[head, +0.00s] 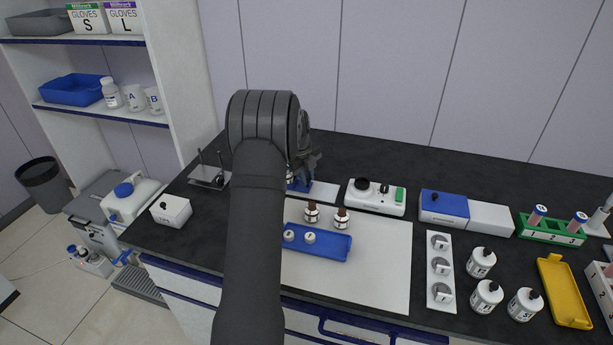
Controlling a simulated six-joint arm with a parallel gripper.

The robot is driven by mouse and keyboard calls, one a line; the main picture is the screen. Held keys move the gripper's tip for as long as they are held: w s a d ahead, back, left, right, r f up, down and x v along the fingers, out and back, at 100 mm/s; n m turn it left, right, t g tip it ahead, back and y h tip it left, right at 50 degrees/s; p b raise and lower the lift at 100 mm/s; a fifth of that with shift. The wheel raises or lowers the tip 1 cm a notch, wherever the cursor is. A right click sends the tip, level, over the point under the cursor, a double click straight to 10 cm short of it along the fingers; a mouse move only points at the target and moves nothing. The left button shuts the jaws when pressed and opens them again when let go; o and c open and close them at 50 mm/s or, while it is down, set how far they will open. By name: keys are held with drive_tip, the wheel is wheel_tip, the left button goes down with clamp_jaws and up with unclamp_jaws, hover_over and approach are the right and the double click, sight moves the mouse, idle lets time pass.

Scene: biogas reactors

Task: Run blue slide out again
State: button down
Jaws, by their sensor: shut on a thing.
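A blue slide (301,186) on a low white base (325,192) shows at the back middle of the bench, just right of my arm. My gripper (303,172) is directly over it, pointing down, and is shut on the blue slide's upper part. My arm hides the left part of the slide and base, and the grip itself is mostly hidden. White base shows to the right of the blue part. A second blue piece with a black knob (443,206) sits apart on the right, beside a white block (490,218).
A white device with a black dial and green patch (376,197) stands close right of the slide. In front are brown bottles (341,218) and a blue tray (325,247) on a pale mat (375,270). A metal stand (209,177) is left of my arm.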

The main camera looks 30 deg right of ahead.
drive_tip(key=s+d, duration=0.7)
drive_tip(key=shift+s+d, duration=0.1)
drive_tip(key=c, duration=1.3)
unclamp_jaws()
drive_tip(key=shift+r, duration=0.25)
drive_tip(key=a+r, duration=0.1)
drive_tip(key=r, duration=0.4)
drive_tip(key=a+r, duration=0.1)
drive_tip(key=r, duration=0.5)
drive_tip(key=a+r, duration=0.1)
drive_tip(key=r, duration=0.4)
drive_tip(key=shift+s+a+r, duration=0.2)
drive_tip(key=shift+s+r, duration=0.1)
drive_tip(key=shift+r, duration=0.05)
drive_tip(key=shift+f, duration=0.15)
